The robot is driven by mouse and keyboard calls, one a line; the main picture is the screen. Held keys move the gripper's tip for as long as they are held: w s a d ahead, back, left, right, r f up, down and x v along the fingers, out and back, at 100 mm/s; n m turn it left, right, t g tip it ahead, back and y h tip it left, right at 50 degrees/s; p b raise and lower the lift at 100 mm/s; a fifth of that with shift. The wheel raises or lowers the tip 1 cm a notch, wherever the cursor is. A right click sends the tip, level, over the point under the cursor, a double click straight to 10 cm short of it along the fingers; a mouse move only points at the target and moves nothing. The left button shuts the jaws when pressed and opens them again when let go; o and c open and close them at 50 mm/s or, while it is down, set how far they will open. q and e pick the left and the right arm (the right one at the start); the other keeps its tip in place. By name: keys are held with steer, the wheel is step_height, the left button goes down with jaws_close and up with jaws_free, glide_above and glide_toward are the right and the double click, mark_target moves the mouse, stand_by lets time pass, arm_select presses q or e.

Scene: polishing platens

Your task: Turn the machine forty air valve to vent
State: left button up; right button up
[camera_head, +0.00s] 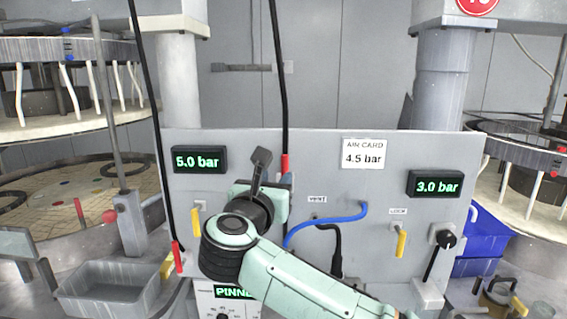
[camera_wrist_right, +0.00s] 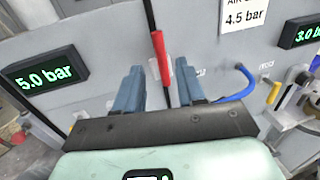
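My right gripper (camera_head: 272,172) is in front of the grey panel (camera_head: 330,150), left of its middle. In the right wrist view its two blue-grey fingers (camera_wrist_right: 160,88) are apart. A black line with a red sleeve (camera_wrist_right: 160,58) shows between and beyond them; I cannot tell whether it touches them. The panel has a yellow lever (camera_head: 196,222) at left, hanging down, and another yellow lever (camera_head: 402,243) under a "LOCK" label (camera_head: 398,211). A "VENT" label (camera_head: 317,199) is right of the gripper. Which valve belongs to machine forty is not clear. My left gripper is not in view.
Displays read 5.0 bar (camera_head: 198,159) and 3.0 bar (camera_head: 436,184); a card (camera_head: 364,154) reads 4.5 bar. A blue hose (camera_head: 325,222) arcs from the panel beside my arm. A grey bin (camera_head: 105,290) stands lower left, blue bins (camera_head: 487,235) at right.

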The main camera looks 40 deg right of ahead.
mark_target(284, 167)
steer(key=p+x, duration=0.2)
steer(key=x, duration=0.6)
steer(key=shift+d+r, duration=0.1)
steer(key=shift+r, duration=0.05)
steer(key=shift+w+d, duration=0.45)
steer(key=shift+d, duration=0.05)
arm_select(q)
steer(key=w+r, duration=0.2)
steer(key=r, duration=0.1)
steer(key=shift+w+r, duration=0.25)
arm_select(e)
jaws_close()
